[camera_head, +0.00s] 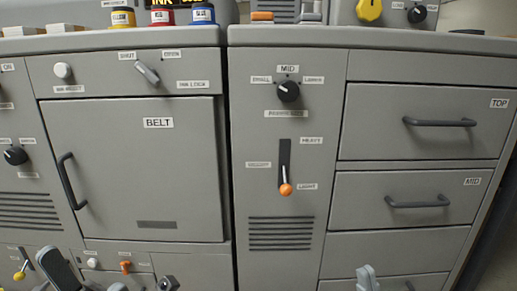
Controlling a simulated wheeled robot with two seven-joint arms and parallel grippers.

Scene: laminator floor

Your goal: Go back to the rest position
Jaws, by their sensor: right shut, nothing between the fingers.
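My right gripper (367,279) shows at the bottom edge, right of the middle, in front of the lower drawers. Its light grey fingertips are together with nothing between them. The rest of it is cut off by the frame.
A grey cabinet front fills the view. The BELT door (140,180) has a black handle. Right of it are the MID knob (288,91), an orange-tipped lever (286,189) at LIGHT, the TOP drawer (375,125) and the MID drawer (360,200), both shut.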

